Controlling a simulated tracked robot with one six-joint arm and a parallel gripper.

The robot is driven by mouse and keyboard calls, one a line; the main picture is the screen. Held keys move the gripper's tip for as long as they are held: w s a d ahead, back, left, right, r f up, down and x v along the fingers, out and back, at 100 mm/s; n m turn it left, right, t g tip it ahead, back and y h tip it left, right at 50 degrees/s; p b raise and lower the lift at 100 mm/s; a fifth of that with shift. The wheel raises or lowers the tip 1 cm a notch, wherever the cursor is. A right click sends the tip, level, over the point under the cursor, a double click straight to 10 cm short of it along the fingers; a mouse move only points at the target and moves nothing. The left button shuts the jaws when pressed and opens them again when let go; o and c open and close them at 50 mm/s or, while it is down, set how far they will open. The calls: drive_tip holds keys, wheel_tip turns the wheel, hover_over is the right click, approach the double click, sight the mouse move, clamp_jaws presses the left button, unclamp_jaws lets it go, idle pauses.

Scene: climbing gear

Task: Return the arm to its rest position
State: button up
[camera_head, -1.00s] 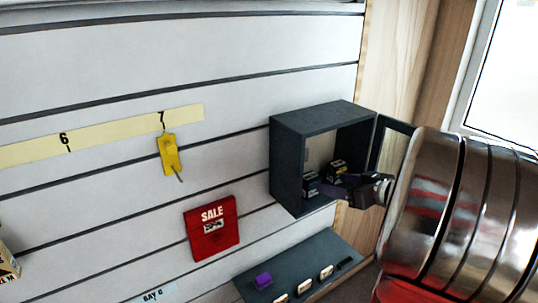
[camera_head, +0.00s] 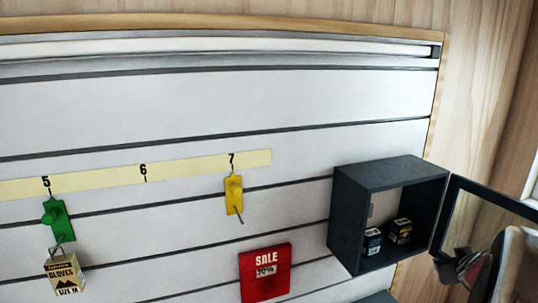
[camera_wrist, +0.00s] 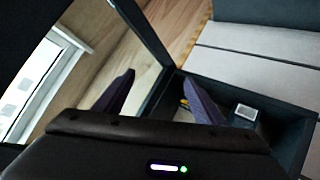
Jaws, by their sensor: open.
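My gripper (camera_wrist: 160,90) is open, with its two purple fingers apart and nothing between them in the wrist view. In the head view my gripper (camera_head: 468,268) is at the lower right, in front of the open door of the dark cabinet (camera_head: 352,215). The wrist view shows the cabinet (camera_wrist: 295,130) below and right of the fingers, with the right finger overlapping its opening. Most of my arm is out of the head view.
The cabinet's glazed door (camera_head: 446,215) stands open to the right, close to my gripper. Two small boxes (camera_head: 400,231) sit inside. A yellow tag (camera_head: 234,195), a green tag (camera_head: 57,220), a glove box (camera_head: 66,274) and a red SALE sign (camera_head: 265,274) are on the slatted wall.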

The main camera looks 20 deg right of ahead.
drive_tip(key=s+a+n+y, duration=0.1)
drive_tip(key=a+y, duration=0.1)
drive_tip(key=a, duration=1.4)
drive_tip(key=s+a+r+n+g+y, duration=0.1)
drive_tip(key=s+a+y, duration=0.1)
drive_tip(key=a, duration=1.4)
drive_tip(key=s+a+n+g+y, duration=0.1)
drive_tip(key=a+y, duration=0.3)
drive_tip(key=a, duration=1.2)
drive_tip(key=shift+s+a+r+n, duration=0.25)
drive_tip(key=shift+s+r+n, duration=0.2)
drive_tip(key=shift+s, duration=0.25)
